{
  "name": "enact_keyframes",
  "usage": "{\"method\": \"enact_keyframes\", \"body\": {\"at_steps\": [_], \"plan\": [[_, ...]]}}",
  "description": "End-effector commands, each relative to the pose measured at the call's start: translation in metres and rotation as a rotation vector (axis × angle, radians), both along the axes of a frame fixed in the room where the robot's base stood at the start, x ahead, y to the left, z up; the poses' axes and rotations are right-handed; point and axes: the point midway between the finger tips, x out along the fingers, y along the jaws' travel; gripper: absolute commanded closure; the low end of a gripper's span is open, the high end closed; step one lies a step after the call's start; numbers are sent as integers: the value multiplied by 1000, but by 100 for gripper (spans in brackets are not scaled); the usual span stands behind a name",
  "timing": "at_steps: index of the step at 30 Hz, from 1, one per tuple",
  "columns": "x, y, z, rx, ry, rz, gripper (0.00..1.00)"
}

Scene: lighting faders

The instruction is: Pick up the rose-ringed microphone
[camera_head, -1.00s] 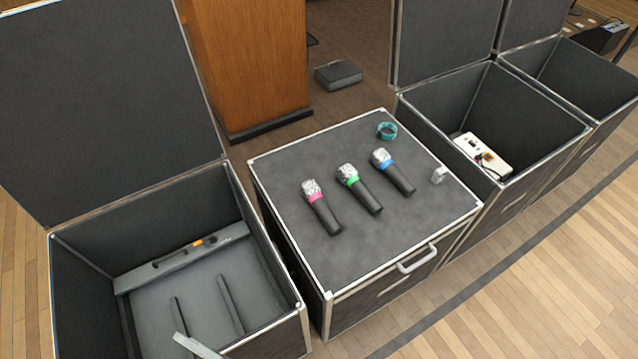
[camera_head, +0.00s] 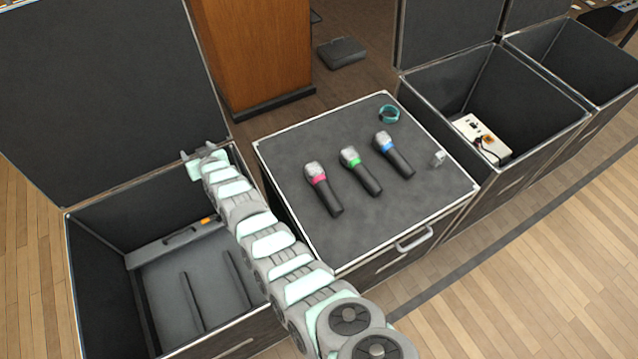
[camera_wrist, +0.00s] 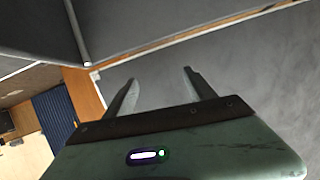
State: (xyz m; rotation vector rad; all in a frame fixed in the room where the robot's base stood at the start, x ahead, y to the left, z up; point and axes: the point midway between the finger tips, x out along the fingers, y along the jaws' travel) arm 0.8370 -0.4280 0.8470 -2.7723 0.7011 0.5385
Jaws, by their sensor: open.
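The rose-ringed microphone (camera_head: 329,196) lies on the grey top of the closed case (camera_head: 345,245) in the head view, leftmost of three in a row. Its silver head points up the picture and its dark body toward the lower right. The green-ringed microphone (camera_head: 366,180) and the blue-ringed microphone (camera_head: 400,161) lie to its right. My gripper (camera_head: 190,155) is up and left of the rose-ringed microphone, over the open left case and apart from the microphones. In the wrist view, my gripper (camera_wrist: 161,76) has its two fingers spread and empty. No microphone shows there.
The open left case (camera_head: 105,228) has its lid (camera_head: 95,90) raised behind my gripper. A teal ring (camera_head: 389,113) and a small clear object (camera_head: 438,158) also lie on the closed case. An open case (camera_head: 540,105) with a white device (camera_head: 480,138) stands right. A wooden lectern (camera_head: 255,55) stands behind.

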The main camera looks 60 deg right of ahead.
Motion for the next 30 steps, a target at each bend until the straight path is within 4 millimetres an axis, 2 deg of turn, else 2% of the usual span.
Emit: {"method": "enact_keyframes", "body": {"at_steps": [1, 5, 8, 9, 11, 12, 15, 19, 21, 23, 26, 30], "plan": [[-10, -25, 2, 29, 72, -1, 36], [-54, -63, -8, 128, 286, 17, 36], [-107, -88, -11, 207, 457, 22, 36], [-131, -97, -10, 238, 525, 23, 36], [-172, -107, -8, 290, 630, 21, 36], [-200, -113, -5, 323, 694, 16, 36], [-268, -120, 4, 407, 841, 4, 36], [-330, -122, 16, 485, 966, -13, 36], [-350, -120, 19, 515, 1006, -17, 36], [-359, -120, 21, 527, 1023, -19, 36], [-362, -118, 17, 534, 1030, -19, 36], [-361, -118, 2, 532, 1027, -18, 36]]}}
